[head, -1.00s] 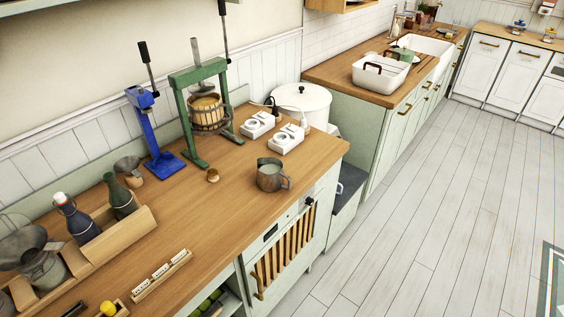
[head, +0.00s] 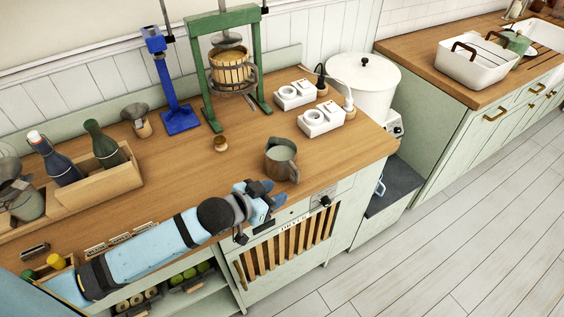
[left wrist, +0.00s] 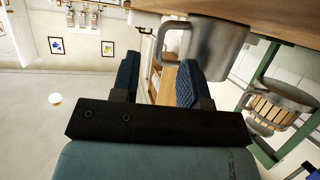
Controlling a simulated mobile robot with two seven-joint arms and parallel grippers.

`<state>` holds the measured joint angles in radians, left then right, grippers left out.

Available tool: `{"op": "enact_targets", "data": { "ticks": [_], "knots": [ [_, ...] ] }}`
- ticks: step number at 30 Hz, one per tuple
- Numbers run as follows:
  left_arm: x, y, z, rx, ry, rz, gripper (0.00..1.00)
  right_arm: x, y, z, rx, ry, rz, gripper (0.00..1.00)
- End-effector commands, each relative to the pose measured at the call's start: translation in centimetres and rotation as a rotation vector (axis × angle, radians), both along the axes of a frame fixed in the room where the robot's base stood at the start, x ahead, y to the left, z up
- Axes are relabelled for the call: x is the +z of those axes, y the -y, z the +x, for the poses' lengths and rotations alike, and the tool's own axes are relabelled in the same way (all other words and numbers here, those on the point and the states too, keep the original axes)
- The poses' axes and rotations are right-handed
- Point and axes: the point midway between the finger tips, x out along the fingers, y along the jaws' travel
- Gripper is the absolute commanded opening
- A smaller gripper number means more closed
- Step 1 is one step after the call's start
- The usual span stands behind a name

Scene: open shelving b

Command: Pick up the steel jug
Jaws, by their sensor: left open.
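The steel jug (head: 281,160) stands upright on the wooden counter (head: 200,175) near its front edge, with its handle on the right side. My left gripper (head: 266,192) is just in front of the jug and a little below it in the head view. It is open and empty. In the left wrist view the jug (left wrist: 217,47) shows just beyond the two blue finger pads (left wrist: 160,80), with its handle toward the left. The jug does not sit between the pads there. My right gripper is not in view.
Two white plug-in devices (head: 322,118) stand behind the jug. A green press (head: 238,75) and a blue stand (head: 180,118) are farther back. A small brass cup (head: 220,144) is left of the jug. A bottle crate (head: 100,180) stands at left.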

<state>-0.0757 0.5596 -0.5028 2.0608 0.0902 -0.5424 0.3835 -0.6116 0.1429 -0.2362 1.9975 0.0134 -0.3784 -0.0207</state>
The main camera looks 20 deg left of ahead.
Motion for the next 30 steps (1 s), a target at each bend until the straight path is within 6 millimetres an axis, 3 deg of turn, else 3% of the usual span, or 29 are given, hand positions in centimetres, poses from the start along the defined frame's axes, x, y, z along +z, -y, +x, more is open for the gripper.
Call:
{"op": "enact_targets", "data": {
  "ticks": [4,11,20,29,30],
  "knots": [
    [-0.9,1.1,2.3,0.001,0.001,0.000,0.41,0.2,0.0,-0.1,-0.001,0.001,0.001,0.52],
    [-1.6,1.8,3.7,0.000,0.001,0.000,0.41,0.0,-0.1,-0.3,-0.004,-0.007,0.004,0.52],
    [-3.0,3.4,7.2,0.000,0.002,-0.001,0.41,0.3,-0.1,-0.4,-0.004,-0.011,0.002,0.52],
    [-3.4,3.7,7.7,-0.001,0.000,0.000,0.41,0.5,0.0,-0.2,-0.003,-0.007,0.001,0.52],
    [-3.4,3.7,7.7,0.000,0.000,0.001,0.36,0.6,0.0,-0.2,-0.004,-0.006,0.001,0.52]
  ]
}}
